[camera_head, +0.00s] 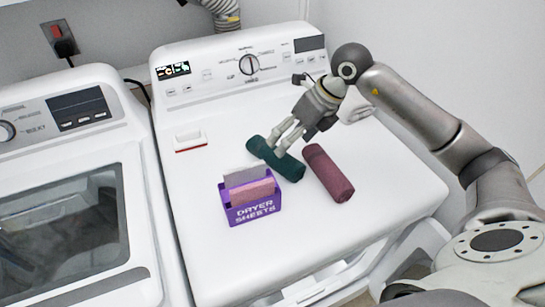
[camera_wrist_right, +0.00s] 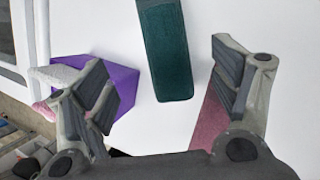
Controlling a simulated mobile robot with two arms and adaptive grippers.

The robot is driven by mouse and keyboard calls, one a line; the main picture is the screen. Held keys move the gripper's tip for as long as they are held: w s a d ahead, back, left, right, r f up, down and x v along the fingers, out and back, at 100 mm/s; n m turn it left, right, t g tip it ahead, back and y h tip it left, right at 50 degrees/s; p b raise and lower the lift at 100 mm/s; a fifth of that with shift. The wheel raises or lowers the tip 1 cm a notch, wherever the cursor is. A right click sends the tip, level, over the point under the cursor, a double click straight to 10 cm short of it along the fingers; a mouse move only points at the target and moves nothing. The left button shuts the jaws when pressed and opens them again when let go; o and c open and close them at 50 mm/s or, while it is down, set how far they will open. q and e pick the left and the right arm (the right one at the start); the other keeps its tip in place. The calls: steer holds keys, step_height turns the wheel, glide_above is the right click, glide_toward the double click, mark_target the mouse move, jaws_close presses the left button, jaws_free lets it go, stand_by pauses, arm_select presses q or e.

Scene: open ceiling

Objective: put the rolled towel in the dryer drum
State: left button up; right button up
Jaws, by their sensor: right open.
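A dark green rolled towel (camera_head: 291,169) lies on the white dryer top (camera_head: 215,262), and a maroon rolled towel (camera_head: 328,174) lies to its right. My right gripper (camera_head: 278,148) is open and empty over the far part of the green towel. In the right wrist view, the green towel (camera_wrist_right: 166,55) lies between the two spread fingers, untouched as far as I can tell. The maroon towel (camera_wrist_right: 208,132) is partly hidden behind the right finger there. The drum is not visible. My left gripper is not in view.
A purple dryer sheets box (camera_head: 252,211) stands just left of the green towel. A small white item with a red edge (camera_head: 190,139) lies farther back. The control panel (camera_head: 240,68) rises behind. A washer (camera_head: 70,195) stands at left. An open white door (camera_head: 408,250) shows at front right.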

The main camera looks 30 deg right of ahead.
mark_target(274, 158)
steer(key=x, duration=0.2)
steer(key=shift+a+f+p, duration=0.2)
steer(key=shift+f+p, duration=0.1)
steer(key=shift+f, duration=0.05)
steer(key=w+f, duration=0.1)
steer(key=f+p, duration=0.1)
steer(key=w+a+f+p, duration=0.1)
steer(key=f, duration=0.1)
steer(key=shift+w+a, duration=0.1)
steer(key=shift+w, duration=0.2)
steer(key=shift+w+f, duration=0.1)
steer(key=shift+f, duration=0.25)
steer(key=c, duration=1.1)
steer(key=shift+r, duration=0.1)
